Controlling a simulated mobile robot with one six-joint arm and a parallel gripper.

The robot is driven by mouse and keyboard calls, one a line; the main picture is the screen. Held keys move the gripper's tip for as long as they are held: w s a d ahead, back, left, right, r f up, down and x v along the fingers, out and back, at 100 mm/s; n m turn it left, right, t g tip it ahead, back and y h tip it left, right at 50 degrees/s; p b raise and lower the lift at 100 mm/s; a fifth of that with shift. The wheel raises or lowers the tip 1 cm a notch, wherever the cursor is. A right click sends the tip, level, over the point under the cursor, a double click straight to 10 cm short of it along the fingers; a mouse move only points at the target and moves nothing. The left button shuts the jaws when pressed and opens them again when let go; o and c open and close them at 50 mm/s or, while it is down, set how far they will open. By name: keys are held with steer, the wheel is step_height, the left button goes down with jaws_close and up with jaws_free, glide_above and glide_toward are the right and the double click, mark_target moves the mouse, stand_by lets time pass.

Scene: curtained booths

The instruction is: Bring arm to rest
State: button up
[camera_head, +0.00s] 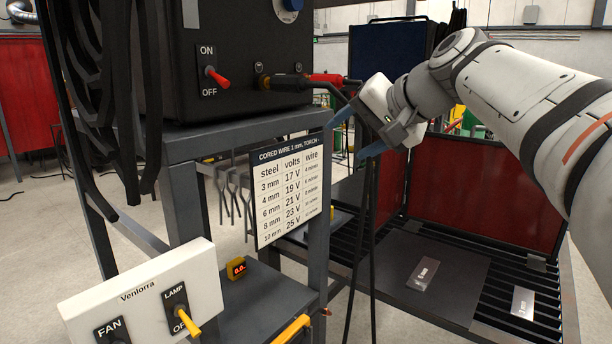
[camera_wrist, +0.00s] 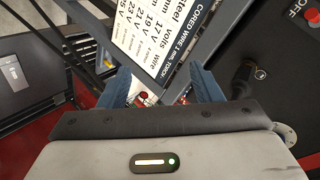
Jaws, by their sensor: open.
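My gripper (camera_head: 354,135) is raised in the upper right middle of the head view, at the end of my white arm. Its two blue fingers are spread apart with nothing between them. It is close to the red cable plug (camera_head: 327,79) on the black machine (camera_head: 225,55); whether they touch I cannot tell. In the wrist view the blue fingers (camera_wrist: 160,90) stand apart on either side, in front of the printed wire chart (camera_wrist: 155,45). The chart (camera_head: 285,190) hangs on the grey cart's side in the head view.
The machine has a red ON/OFF switch (camera_head: 216,77). Dark cables hang beside my gripper. A white FAN/LAMP switch box (camera_head: 145,290) stands front left. A slatted table (camera_head: 395,270) with small metal plates lies below right, with red panels (camera_head: 485,205) behind it.

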steer(key=s+d+f+n+g+h, duration=0.1)
steer(key=s+d+f+g+h, duration=0.1)
steer(key=s+f, duration=0.5)
steer(key=s+d+f+n+g+h, duration=0.1)
steer(key=s+f, duration=0.6)
steer(key=f, duration=0.8)
steer(key=s+d+f+n+g+h, duration=0.1)
steer(key=s+d+f+g+h, duration=0.2)
steer(key=s+f, duration=0.4)
step_height(320, 180, down, 5)
steer(key=shift+d+f+h, duration=0.1)
steer(key=shift+d+h, duration=0.35)
steer(key=shift+h, duration=0.05)
